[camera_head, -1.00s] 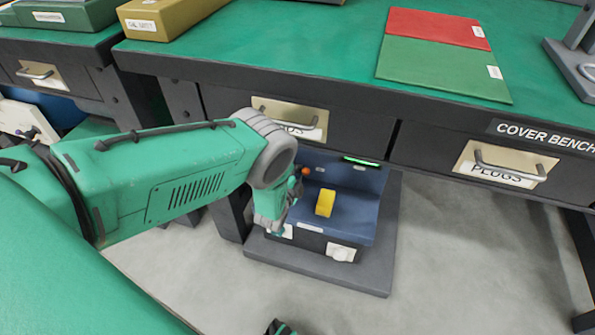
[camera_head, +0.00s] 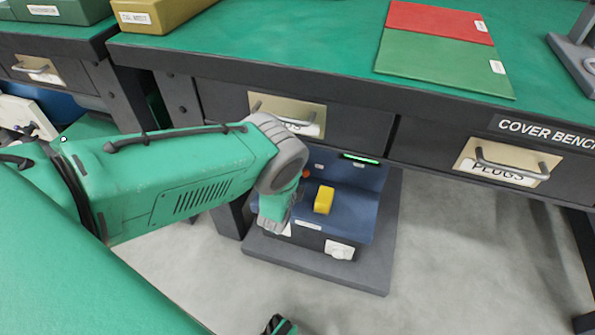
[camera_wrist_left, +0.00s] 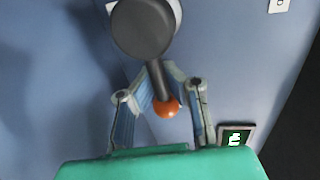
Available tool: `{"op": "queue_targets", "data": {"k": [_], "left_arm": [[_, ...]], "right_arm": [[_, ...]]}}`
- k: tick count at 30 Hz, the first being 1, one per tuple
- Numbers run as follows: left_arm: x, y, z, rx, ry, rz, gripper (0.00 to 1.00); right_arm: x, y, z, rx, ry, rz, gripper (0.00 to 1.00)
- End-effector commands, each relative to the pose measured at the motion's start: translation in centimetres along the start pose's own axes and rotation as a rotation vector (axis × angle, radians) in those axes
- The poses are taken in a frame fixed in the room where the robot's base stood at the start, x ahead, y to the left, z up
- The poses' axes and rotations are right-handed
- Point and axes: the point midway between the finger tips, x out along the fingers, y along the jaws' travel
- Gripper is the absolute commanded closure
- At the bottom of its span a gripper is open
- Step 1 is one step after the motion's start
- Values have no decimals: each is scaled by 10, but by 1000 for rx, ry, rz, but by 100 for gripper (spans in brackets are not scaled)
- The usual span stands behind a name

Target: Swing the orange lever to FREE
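The orange lever's ball (camera_head: 305,173) shows on the blue unit (camera_head: 365,205) under the bench, just right of my left wrist. In the left wrist view the lever has a dark round hub (camera_wrist_left: 143,28), a short dark shaft and an orange ball (camera_wrist_left: 166,107). The shaft points down in that view. My left gripper (camera_wrist_left: 159,68) has its fingers on both sides of the shaft, with the tips close against it and the ball between the fingers. In the head view my wrist hides these fingers. No FREE marking is readable.
The bench drawers (camera_head: 300,118) overhang closely above. Floor (camera_head: 450,250) to the right is clear.

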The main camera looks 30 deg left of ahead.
Motion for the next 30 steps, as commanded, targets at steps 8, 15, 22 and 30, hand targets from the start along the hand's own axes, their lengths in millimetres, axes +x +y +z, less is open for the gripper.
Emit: {"op": "queue_targets", "data": {"k": [8, 15, 22, 30], "left_arm": [[-5, 7, -9, -1, 16, 15, 67], [-3, 4, -6, -3, 11, 9, 67], [-22, 4, -6, -1, 11, 10, 67], [-79, 5, -7, 0, 14, 14, 67]], "right_arm": [[0, 0, 0, 0, 0, 0, 60], [0, 0, 0, 0, 0, 0, 60], [0, 0, 1, 0, 2, 0, 60], [-1, 0, 1, 0, 3, 0, 60]]}}
